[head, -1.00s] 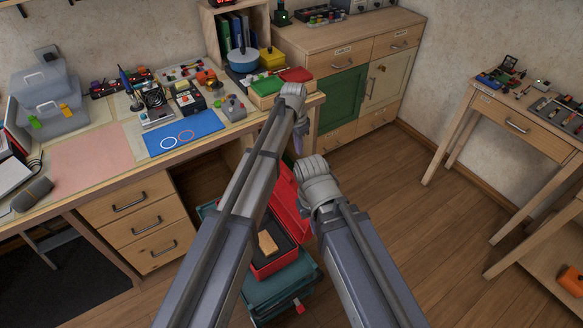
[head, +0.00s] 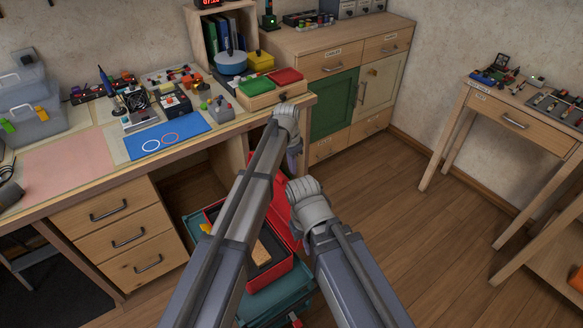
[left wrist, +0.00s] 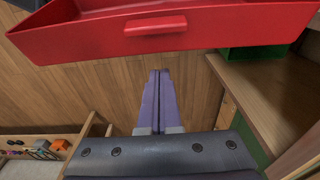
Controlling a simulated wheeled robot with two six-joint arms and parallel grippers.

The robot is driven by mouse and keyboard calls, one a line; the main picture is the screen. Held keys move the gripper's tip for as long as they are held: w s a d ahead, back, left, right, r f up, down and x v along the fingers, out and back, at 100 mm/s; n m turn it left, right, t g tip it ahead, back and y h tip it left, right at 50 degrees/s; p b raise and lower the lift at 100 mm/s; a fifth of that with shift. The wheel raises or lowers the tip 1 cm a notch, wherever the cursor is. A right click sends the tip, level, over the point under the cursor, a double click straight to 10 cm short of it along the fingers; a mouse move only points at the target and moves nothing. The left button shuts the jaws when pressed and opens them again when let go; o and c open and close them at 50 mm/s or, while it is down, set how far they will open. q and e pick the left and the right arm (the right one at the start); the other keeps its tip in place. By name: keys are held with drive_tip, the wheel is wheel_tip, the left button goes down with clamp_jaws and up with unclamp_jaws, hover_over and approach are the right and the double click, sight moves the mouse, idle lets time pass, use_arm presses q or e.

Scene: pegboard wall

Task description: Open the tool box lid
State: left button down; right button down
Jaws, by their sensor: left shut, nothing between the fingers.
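The red tool box (head: 286,275) stands low between my arms in the head view, its inside showing with a tan block (head: 262,253) in it. Its red lid (head: 283,183) stands raised at the far right side, partly hidden by my arms. In the left wrist view the lid (left wrist: 80,38) crosses the top, with a red latch-like tab (left wrist: 155,26). My left gripper (left wrist: 158,73) is shut and empty, its purple fingertips appearing just below the lid's edge with no grip on it. In the head view it (head: 293,158) is partly hidden by its wrist. My right gripper's fingers are hidden behind its wrist.
The tool box rests on a teal case (head: 284,301) on the floor. A wooden workbench (head: 60,212) with drawers is at left, bearing a blue mat (head: 167,136) and devices. A cabinet with a green door (head: 334,104) stands behind. Open wooden floor (head: 405,215) lies to the right.

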use_arm(q)
drive_tip(key=shift+s+a+r+p, duration=0.25)
drive_tip(key=shift+s+a+p, duration=0.25)
drive_tip(key=shift+a, duration=0.15)
drive_tip(key=shift+s+a+r+p, duration=0.25)
drive_tip(key=shift+s+a+p, duration=0.2)
drive_tip(key=shift+a, duration=0.15)
drive_tip(key=shift+s+a, duration=0.15)
drive_tip(key=shift+a, duration=0.25)
drive_tip(key=s+a+r+t+h, duration=0.1)
drive_tip(key=s+a+h, duration=0.1)
drive_tip(key=s+a, duration=0.2)
drive_tip(key=a, duration=0.2)
drive_tip(key=shift+s+a+r+t, duration=0.15)
drive_tip(key=shift+s+a+t, duration=0.15)
drive_tip(key=shift+a, duration=0.1)
